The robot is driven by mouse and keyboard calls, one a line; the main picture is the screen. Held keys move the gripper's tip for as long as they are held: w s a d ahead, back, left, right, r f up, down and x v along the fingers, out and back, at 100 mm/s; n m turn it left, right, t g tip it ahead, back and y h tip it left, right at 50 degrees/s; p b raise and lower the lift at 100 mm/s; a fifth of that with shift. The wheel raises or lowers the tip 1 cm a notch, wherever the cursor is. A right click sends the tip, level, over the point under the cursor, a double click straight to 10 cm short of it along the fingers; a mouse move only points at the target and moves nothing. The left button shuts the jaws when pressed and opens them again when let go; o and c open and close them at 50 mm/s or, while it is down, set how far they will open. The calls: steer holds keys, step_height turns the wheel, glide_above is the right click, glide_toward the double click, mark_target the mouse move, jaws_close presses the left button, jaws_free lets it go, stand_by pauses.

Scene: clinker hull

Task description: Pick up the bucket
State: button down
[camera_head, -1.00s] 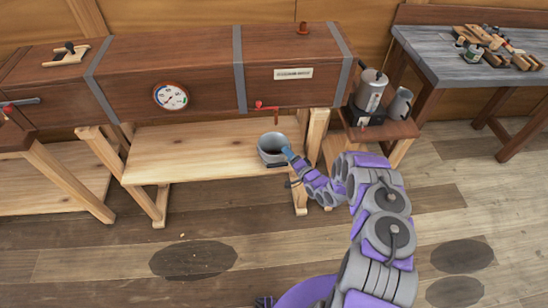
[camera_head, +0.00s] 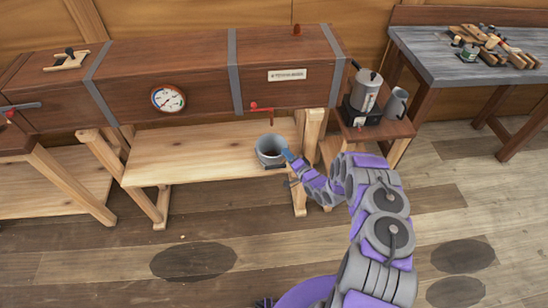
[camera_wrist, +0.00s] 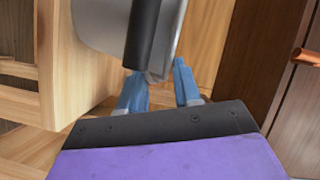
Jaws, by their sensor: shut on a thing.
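The grey bucket (camera_head: 270,150) is at the right end of the low wooden bench under the long wooden box. It looks upright, with its dark open top showing. My gripper (camera_head: 287,156) is at the bucket's right side, its blue fingers against it. In the wrist view the bucket's grey wall (camera_wrist: 100,25) and a dark handle-like bar (camera_wrist: 143,32) fill the upper middle. My gripper's blue fingers (camera_wrist: 160,88) are on either side of a grey part below the bar, shut on the bucket. I cannot tell whether the bucket still touches the bench.
The low bench (camera_head: 190,155) is bare to the left of the bucket. A red tap (camera_head: 258,107) on the long box (camera_head: 200,75) hangs just above the bucket. A small stand (camera_head: 385,131) at the right holds a metal pot (camera_head: 366,92) and a grey jug (camera_head: 396,104).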

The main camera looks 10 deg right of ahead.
steer(key=shift+s+a+f, duration=0.2)
steer(key=shift+s+f, duration=0.05)
steer(key=shift+f, duration=0.25)
steer(key=shift+s+a+f, duration=0.2)
steer(key=shift+f, duration=0.25)
steer(key=shift+s+f, duration=0.1)
steer(key=shift+f, duration=0.05)
steer(key=shift+w+r+p, duration=0.25)
steer(key=shift+r+p, duration=0.1)
steer(key=shift+r, duration=0.5)
steer(key=shift+w+r+p, duration=0.25)
steer(key=shift+r+p, duration=0.1)
steer(key=shift+r, duration=0.5)
steer(key=shift+s+a+r, duration=0.2)
steer(key=shift+r, duration=0.05)
steer(key=s+a+r+p, duration=0.1)
steer(key=s+a, duration=0.1)
steer(key=s, duration=0.5)
steer(key=s+a+r+p, duration=0.1)
steer(key=s+a+p, duration=0.1)
steer(key=s, duration=0.4)
steer(key=shift+s+a, duration=0.35)
steer(key=shift+a, duration=0.5)
steer(key=shift+r, duration=0.15)
stand_by(0.5)
